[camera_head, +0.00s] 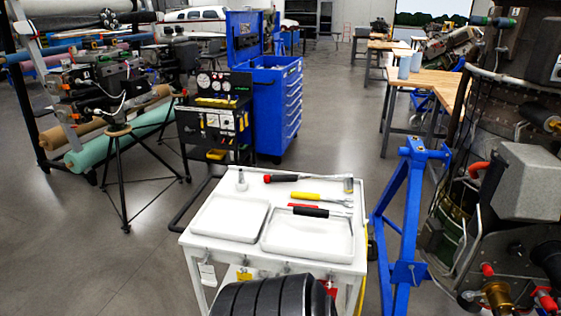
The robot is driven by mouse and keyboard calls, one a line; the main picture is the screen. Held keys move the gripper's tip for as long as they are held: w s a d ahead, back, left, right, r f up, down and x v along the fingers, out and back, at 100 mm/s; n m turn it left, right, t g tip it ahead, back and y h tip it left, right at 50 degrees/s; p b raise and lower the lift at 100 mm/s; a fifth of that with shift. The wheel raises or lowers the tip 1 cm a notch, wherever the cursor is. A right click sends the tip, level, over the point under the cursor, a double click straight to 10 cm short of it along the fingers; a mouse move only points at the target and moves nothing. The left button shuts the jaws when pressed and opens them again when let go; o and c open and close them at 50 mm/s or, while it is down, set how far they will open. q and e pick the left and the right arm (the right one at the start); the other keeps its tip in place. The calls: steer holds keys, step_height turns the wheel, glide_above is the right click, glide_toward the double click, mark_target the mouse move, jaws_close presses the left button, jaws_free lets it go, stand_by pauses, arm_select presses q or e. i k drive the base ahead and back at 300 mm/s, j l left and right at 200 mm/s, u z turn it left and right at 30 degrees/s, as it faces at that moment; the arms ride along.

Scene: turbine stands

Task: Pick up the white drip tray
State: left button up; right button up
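A white cart (186,240) stands in the lower middle of the head view. Two shallow white trays are on its top. The left tray (230,219) is empty. The right tray (306,240) has a black-handled tool (311,212) lying across its far part. I cannot tell for certain which of the two is the drip tray. Neither of my grippers is in view.
A hammer (282,178), a yellow-handled tool (306,197) and a small metal piece (241,181) are at the cart's back. A blue stand (405,215) and engine assembly (530,180) crowd the right. Floor left of the cart is clear.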

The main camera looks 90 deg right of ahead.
mark_target(321, 234)
steer(key=z, duration=2.9)
